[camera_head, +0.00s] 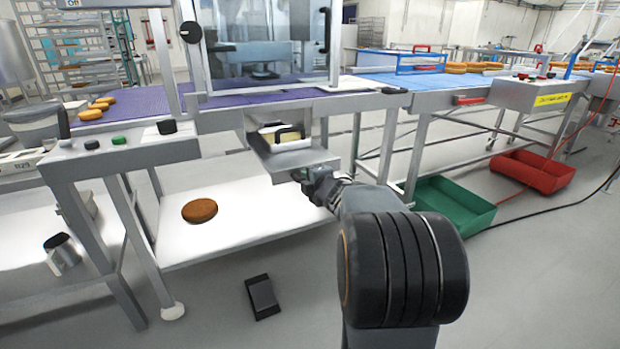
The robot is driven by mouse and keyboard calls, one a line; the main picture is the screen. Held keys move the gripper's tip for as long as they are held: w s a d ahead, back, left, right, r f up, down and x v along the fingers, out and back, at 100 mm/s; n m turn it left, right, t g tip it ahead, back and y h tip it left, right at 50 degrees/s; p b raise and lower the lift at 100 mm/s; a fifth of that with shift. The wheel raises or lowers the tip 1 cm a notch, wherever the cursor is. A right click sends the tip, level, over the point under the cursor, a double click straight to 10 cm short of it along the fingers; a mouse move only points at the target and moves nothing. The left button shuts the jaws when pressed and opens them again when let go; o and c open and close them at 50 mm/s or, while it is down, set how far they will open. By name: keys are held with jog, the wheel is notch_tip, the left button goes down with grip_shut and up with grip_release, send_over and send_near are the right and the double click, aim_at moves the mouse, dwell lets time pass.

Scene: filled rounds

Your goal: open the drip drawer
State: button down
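The drip drawer (268,141) appears to be the pale unit with a dark handle (289,133), set in a grey metal housing under the machine's conveyor bed. A grey metal surface (315,157) lies just below and in front of it; I cannot tell whether this is part of the drawer. My gripper (300,176) is low and in front of that surface, below the handle and apart from it in the picture. The fingers are small and partly hidden by my wrist, so their opening is unclear. I see nothing held.
A white lower shelf (235,226) holds a brown round (199,210). A green bin (450,205) and a red bin (533,172) stand on the floor to the right. A dark pedal-like object (262,296) lies on the floor. Metal legs flank the drawer area.

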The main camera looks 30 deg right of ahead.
jog(key=shift+s, duration=0.15)
jog(key=c, duration=1.1)
grip_release()
jog(key=p+v, duration=0.4)
jog(key=v, duration=0.9)
jog(key=shift+s+p, duration=0.35)
jog(key=shift+s, duration=0.05)
jog(key=shift+r, duration=0.15)
